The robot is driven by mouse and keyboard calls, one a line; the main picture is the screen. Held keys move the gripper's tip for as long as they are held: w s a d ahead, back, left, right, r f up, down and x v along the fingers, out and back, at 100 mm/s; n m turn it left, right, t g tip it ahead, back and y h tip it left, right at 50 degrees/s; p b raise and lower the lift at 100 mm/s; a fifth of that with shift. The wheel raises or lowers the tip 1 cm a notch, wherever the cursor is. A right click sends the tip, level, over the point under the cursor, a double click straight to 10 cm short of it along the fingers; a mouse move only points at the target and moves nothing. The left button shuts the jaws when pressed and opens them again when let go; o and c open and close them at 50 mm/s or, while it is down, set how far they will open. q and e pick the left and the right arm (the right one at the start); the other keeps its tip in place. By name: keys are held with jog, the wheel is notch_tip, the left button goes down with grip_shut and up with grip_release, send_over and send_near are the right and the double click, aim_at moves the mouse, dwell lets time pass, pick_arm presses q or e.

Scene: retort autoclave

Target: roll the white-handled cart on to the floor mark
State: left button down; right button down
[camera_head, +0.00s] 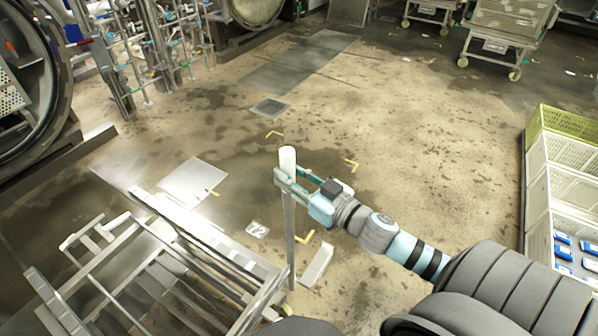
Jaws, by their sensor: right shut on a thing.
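The white handle (287,158) tops an upright metal post at the right end of a low metal-framed cart (215,240), in the lower left of the head view. My right gripper (284,181) is shut on the post just below the white grip. The floor mark is a set of yellow corner brackets (351,164) around a patch of floor; a number plate (257,229) lies near its front side. The cart's frame is mostly nearer to me than the mark, outside the brackets. Its lower edge is cut off by the picture. My left gripper is not in view.
White and green crates (537,190) with blue packs stand at the right. Wheeled basket carts (505,30) stand at the back right. Pipework (150,50) and a round autoclave opening (30,75) are at the left. The wet floor in the middle is clear.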

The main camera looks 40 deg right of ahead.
jog(key=shift+a, duration=0.1)
jog(key=c, duration=1.7)
grip_release()
jog(key=o, duration=0.4)
jog(key=shift+s+d, duration=0.1)
jog(key=shift+d, duration=0.1)
jog(key=shift+c, duration=0.2)
jog(key=shift+o, duration=0.3)
jog(key=shift+s+d, duration=0.3)
jog(key=shift+d, duration=0.05)
jog(key=shift+w+a+r, duration=0.2)
jog(key=shift+r, duration=0.2)
notch_tip(320, 180, up, 9)
jog(key=shift+s+d, duration=0.15)
